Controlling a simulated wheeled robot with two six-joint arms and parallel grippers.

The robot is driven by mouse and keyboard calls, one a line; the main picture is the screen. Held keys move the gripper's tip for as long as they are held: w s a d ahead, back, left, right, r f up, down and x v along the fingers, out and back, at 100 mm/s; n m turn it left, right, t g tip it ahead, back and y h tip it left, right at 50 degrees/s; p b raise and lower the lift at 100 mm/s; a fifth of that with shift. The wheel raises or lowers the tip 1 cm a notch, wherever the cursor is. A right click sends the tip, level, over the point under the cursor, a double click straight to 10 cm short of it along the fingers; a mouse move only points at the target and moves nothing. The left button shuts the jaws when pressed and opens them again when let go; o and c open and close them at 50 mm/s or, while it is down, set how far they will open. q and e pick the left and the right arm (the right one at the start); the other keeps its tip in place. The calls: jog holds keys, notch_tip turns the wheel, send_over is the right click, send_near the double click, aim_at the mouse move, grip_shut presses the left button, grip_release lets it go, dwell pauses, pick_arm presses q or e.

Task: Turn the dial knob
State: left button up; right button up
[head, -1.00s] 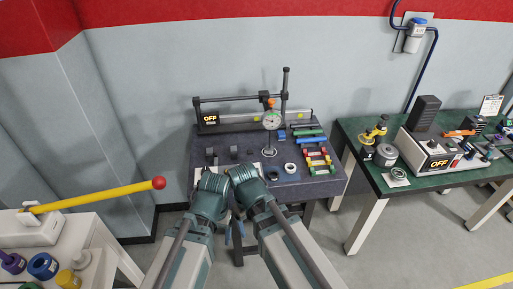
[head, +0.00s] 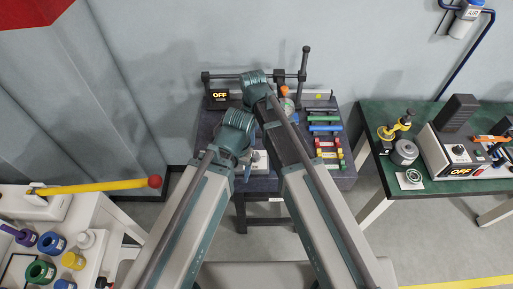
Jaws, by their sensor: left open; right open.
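A small white box with a dark knob (head: 256,156) on it shows between my arms at the front of the middle bench; it is partly hidden. A round dial gauge (head: 286,104) with an orange part above it stands further back, mostly covered by my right arm. My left gripper (head: 237,122) is over the left part of the bench, seen from behind. My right gripper (head: 255,82) is further back, in front of the rail with the OFF display (head: 220,95). Both are open; their fingertips are hidden, and I see no contact with the knob.
Coloured bars (head: 325,128) lie on the right of the bench. A green-topped bench (head: 375,185) at the right carries a white unit (head: 440,155) with another dark knob and an OFF display. A yellow lever (head: 95,187) with a red ball juts in from the left table.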

aim_at(255, 154)
jog(key=shift+f, duration=0.2)
jog(key=f+b, duration=1.3)
jog(key=shift+w+d+f+b, duration=0.1)
jog(key=shift+w+f+b, duration=0.2)
jog(key=shift+b, duration=0.1)
jog(key=shift+r, duration=0.1)
jog(key=shift+c, duration=0.2)
grip_shut()
